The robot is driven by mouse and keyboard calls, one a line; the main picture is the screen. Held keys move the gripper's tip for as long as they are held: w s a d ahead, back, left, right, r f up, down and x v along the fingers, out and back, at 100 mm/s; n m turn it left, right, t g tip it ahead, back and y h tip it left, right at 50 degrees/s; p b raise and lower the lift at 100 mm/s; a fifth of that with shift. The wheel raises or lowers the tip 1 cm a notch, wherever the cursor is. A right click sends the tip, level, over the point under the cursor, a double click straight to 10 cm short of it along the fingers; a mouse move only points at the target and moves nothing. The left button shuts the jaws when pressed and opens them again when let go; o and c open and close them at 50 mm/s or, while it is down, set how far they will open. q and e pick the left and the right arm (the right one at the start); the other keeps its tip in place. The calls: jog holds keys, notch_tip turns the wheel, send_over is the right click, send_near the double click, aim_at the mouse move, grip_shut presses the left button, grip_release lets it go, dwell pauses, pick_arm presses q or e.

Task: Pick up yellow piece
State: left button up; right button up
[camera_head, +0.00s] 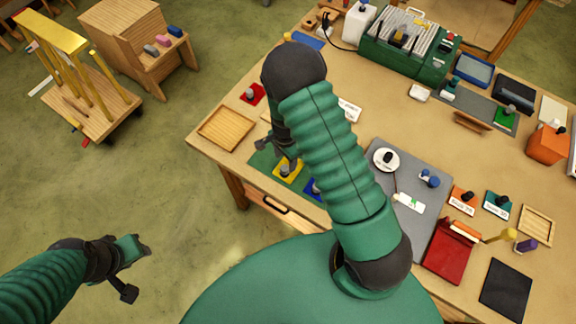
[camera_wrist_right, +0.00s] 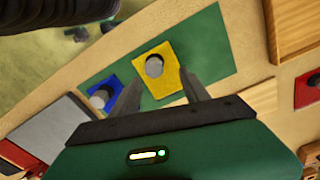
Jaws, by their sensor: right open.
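The yellow piece (camera_head: 291,174) lies on a green mat (camera_head: 262,162) near the table's front-left edge, with a grey knob on top. In the right wrist view the yellow piece (camera_wrist_right: 160,84) lies between the two fingers of my right gripper (camera_wrist_right: 161,76). These fingers are open, one on each side of it; I cannot tell whether they touch it. In the head view my right gripper (camera_head: 284,152) is above the mat, partly hidden by my arm. My left gripper (camera_head: 134,270) hangs over the floor at the lower left, away from the table; its jaw state is unclear.
A blue piece (camera_wrist_right: 103,96) with a knob lies beside the yellow one on the mat. A red piece (camera_head: 252,94) and an empty wooden tray (camera_head: 227,128) are nearby. A grey board (camera_head: 408,160) lies to the right. A green machine (camera_head: 408,45) stands at the back.

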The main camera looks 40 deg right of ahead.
aim_at(285, 167)
jog(key=f, duration=0.1)
jog(key=f+p, duration=0.1)
jog(key=s+f, duration=0.1)
jog(key=shift+a+f+p, duration=0.35)
jog(key=shift+f, duration=0.05)
jog(key=shift+w+a+f, duration=0.1)
jog(key=shift+f, duration=0.2)
grip_shut()
